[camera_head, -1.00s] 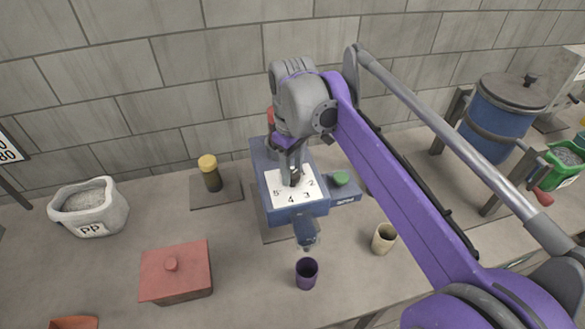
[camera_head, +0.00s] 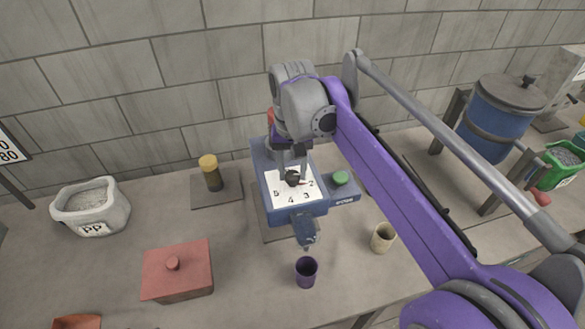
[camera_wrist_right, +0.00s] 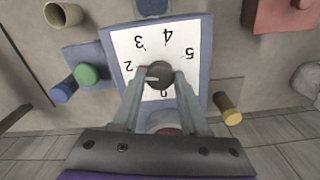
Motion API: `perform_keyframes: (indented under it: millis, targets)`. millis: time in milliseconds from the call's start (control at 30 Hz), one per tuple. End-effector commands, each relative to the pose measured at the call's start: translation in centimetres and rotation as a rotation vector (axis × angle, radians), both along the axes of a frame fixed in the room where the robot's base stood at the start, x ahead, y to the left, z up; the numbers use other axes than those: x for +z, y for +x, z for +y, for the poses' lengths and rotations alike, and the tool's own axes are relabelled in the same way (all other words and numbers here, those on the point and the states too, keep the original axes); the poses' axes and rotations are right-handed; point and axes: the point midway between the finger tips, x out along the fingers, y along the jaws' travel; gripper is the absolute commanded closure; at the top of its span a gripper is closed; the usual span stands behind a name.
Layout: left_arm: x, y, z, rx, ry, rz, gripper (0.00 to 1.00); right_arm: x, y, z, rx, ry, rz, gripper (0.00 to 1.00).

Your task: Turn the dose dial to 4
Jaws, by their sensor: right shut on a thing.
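The dose dial (camera_head: 292,178) is a dark round knob on a white numbered plate (camera_head: 283,197) on top of a blue dosing machine (camera_head: 310,208). It also shows in the right wrist view (camera_wrist_right: 158,73). Its small pointer appears to face the 2. My right gripper (camera_head: 291,171) reaches down over the plate from above. In the right wrist view its two fingers (camera_wrist_right: 158,78) stand on either side of the knob and are shut on it. The figures 2, 3, 4 and 5 are readable around the dial. My left gripper is not in view.
A green button (camera_head: 340,177) sits right of the plate. A purple cup (camera_head: 306,272) stands below the machine's spout (camera_head: 305,232), a cream cup (camera_head: 383,238) to its right. A red lidded box (camera_head: 178,271), a yellow-capped jar (camera_head: 211,172) and a PP sack (camera_head: 91,207) stand left.

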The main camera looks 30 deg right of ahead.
Motion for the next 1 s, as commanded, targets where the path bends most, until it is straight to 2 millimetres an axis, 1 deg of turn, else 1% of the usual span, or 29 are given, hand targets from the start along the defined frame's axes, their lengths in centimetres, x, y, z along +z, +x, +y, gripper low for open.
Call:
perform_keyframes:
  millis: [1000]
  targets:
    - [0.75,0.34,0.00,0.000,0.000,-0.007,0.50,0.03,-0.01,0.00,-0.963,0.000,0.000,1.00]
